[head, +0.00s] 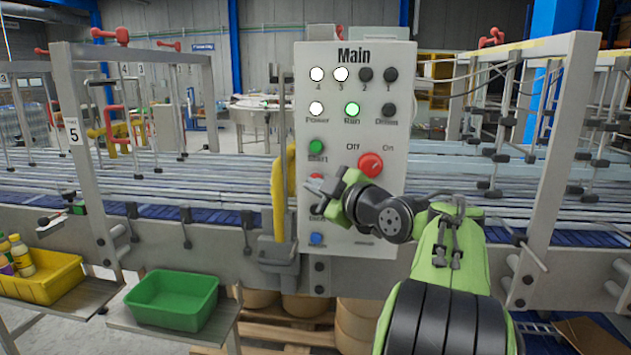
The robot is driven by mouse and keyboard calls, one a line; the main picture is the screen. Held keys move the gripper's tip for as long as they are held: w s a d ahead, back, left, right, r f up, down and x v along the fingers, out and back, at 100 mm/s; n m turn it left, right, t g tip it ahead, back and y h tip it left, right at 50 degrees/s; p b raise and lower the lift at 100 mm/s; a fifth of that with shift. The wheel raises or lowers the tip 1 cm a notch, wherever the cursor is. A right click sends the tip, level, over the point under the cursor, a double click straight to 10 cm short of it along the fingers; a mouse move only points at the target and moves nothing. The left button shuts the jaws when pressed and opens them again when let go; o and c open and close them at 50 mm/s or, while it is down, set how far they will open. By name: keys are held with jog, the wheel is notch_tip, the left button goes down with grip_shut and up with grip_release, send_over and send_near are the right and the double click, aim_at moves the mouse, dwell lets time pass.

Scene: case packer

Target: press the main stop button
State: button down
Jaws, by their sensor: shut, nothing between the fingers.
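The light grey Main panel (395,220) stands upright in the middle of the head view. A green start button (316,147) is on its left side. Below that is a small red button (316,179), which I take for the stop button; its label is hidden. My green gripper (337,194) is shut and empty, just right of and slightly below the red button. It hides part of the panel there. I cannot tell whether it touches the button.
A red Off/On knob (371,165) sits up and right of my gripper. The green Run lamp (352,109) is lit. A blue button (316,239) is low on the panel. A yellow handle (280,195) stands left of the panel, and a green bin (173,300) is lower left.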

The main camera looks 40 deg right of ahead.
jog(key=shift+w+d, duration=0.3)
jog(key=shift+d, duration=0.1)
jog(key=shift+w+d, duration=0.25)
jog(key=shift+d, duration=0.1)
dwell(0.8)
jog(key=shift+s+a+b, duration=0.55)
jog(key=shift+a+b, duration=0.15)
jog(key=shift+a, duration=0.05)
